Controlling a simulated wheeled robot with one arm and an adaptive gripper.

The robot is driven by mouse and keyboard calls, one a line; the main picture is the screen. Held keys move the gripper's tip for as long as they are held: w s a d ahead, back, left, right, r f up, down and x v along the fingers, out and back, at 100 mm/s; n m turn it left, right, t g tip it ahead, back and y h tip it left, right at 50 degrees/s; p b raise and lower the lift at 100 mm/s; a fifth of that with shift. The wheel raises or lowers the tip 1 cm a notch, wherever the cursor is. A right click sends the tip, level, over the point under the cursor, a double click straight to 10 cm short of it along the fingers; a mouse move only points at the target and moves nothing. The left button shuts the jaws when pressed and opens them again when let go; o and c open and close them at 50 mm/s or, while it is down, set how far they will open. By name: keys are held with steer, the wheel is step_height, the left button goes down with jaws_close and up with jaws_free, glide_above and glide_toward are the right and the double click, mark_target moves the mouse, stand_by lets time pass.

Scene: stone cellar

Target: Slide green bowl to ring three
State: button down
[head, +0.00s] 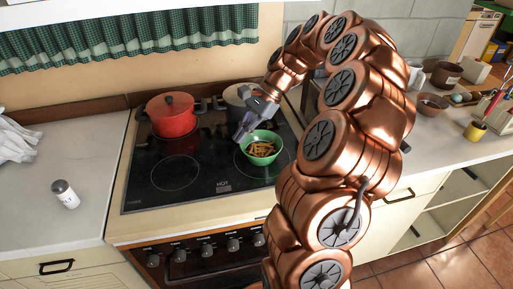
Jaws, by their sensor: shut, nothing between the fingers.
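The green bowl (278,147) holds several brown-orange strips and sits on the right front part of the black cooktop (222,199), over the front right ring (243,170), whose outline shows at its left. My gripper (239,136) is shut and empty at the bowl's upper left edge. Whether it touches the bowl I cannot tell. The front left ring (175,173) is bare. Ring numbers cannot be made out.
A red lidded pot (171,118) stands at the back left of the cooktop and a grey pot (236,97) at the back right, close behind my gripper. A white shaker (65,194) stands on the left counter. Cups and a brown bowl (432,104) crowd the right counter.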

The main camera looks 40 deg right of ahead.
mark_target(256, 149)
steer(key=d+f+m, duration=0.1)
steer(key=d+m, duration=0.1)
steer(key=d, duration=0.2)
steer(key=d+f+m+t, duration=0.1)
steer(key=d+m, duration=0.1)
steer(key=d, duration=0.2)
steer(key=d+f+m+t, duration=0.1)
steer(key=d+m, duration=0.1)
steer(key=d, duration=0.2)
steer(key=shift+s+d+f+y+p, duration=0.25)
steer(key=shift+s+f+y+p, duration=0.05)
steer(key=shift+s+f, duration=0.1)
steer(key=shift+s+d+f, duration=0.1)
steer(key=shift+d+f, duration=0.1)
steer(key=shift+d, duration=0.1)
steer(key=shift+p+x, duration=1.55)
steer(key=shift+x, duration=3.4)
